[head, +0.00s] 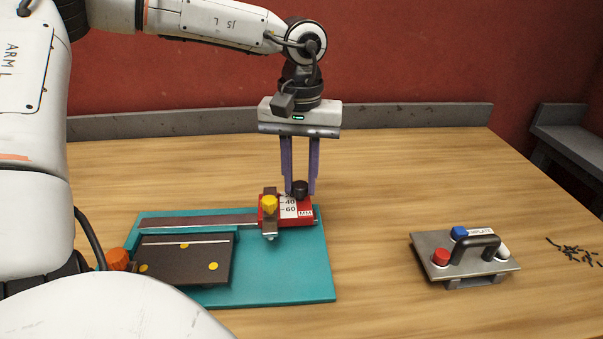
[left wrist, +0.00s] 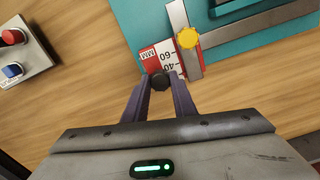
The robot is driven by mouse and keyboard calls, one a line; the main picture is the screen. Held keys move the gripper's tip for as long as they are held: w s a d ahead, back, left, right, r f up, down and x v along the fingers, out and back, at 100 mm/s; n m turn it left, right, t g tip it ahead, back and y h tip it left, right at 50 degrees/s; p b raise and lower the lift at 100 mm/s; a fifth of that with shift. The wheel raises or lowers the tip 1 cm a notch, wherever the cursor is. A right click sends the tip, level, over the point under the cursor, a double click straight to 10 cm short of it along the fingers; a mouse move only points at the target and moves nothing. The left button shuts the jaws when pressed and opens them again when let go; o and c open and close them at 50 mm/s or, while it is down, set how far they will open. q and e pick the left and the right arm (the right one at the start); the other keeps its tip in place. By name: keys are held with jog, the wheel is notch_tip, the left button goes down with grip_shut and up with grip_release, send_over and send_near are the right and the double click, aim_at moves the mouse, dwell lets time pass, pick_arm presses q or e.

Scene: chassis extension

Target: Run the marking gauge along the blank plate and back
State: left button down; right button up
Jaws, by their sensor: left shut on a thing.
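The marking gauge (head: 297,209) is a red slider with a white scale, a yellow knob and a black knob, at the right end of a metal bar on a teal base (head: 290,277). It also shows in the left wrist view (left wrist: 160,59). My left gripper (head: 301,190) points down and is shut on the gauge's black knob (left wrist: 160,81). The blank plate (head: 190,262) is dark with yellow dots and a pale line near its far edge. It lies on the teal base, left of the gauge. My right gripper is not in view.
A grey metal plate with a black handle and red, blue and white knobs (head: 465,262) stands to the right. Dark scraps (head: 574,250) lie at the far right. An orange knob (head: 119,259) is left of the blank plate. The wooden table (head: 380,180) is clear between base and handled plate.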

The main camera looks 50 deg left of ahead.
pick_arm(q)
jog(key=shift+w+d+r, duration=0.1)
jog(key=shift+w, duration=0.1)
jog(key=c, duration=1.5)
grip_release()
jog(key=shift+w, duration=0.1)
jog(key=shift+o, duration=0.2)
notch_tip(320, 180, up, 10)
jog(key=shift+r+p, duration=0.15)
jog(key=shift+p, duration=0.25)
